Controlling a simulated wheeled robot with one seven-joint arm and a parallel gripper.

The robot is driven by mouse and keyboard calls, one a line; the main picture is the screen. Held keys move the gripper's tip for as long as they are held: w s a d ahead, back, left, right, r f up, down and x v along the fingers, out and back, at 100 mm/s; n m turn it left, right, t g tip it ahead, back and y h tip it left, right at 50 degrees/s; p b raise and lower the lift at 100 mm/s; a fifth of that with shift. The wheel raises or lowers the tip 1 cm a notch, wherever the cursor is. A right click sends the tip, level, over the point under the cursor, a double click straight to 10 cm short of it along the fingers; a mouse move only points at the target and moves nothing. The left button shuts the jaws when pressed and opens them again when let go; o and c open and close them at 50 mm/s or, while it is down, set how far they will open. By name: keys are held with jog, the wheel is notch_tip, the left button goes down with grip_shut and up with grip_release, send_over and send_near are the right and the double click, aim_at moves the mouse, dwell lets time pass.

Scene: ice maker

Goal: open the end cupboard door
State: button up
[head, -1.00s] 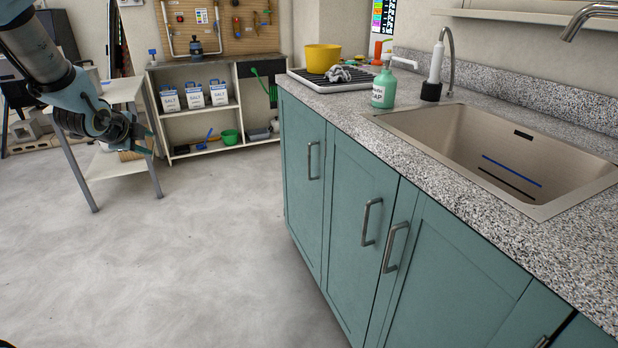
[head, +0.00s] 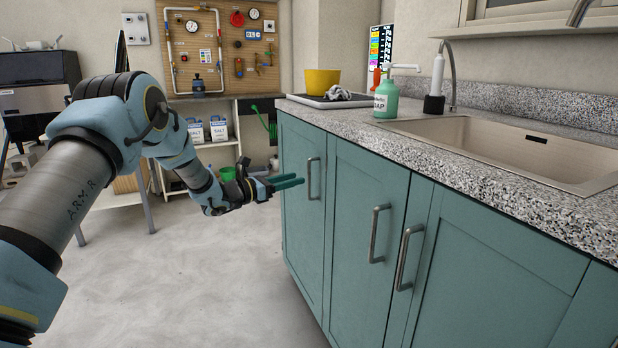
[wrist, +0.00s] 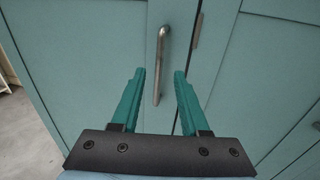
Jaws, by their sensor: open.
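The end cupboard door (head: 301,225) is a teal panel at the far left end of the counter and looks closed. Its upright metal bar handle (head: 314,179) is near the door's right edge. My gripper (head: 290,182) is open, its teal fingers pointing at the handle from the left. In the wrist view the handle (wrist: 161,62) stands ahead, its lower end appearing between the two open fingertips (wrist: 160,72). I cannot tell whether the fingers touch the handle; they are not closed on it.
A second cupboard door (head: 365,235) with its own handle (head: 376,234) adjoins on the right. The speckled countertop (head: 350,118) overhangs the doors, with a soap bottle (head: 386,98) on it. A shelf unit (head: 206,150) stands behind. The floor (head: 200,290) before the cupboards is clear.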

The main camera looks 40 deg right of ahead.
send_over(309, 198)
jog(key=shift+w+d, duration=0.2)
jog(key=shift+d, duration=0.05)
grip_shut()
dwell(0.4)
dwell(1.1)
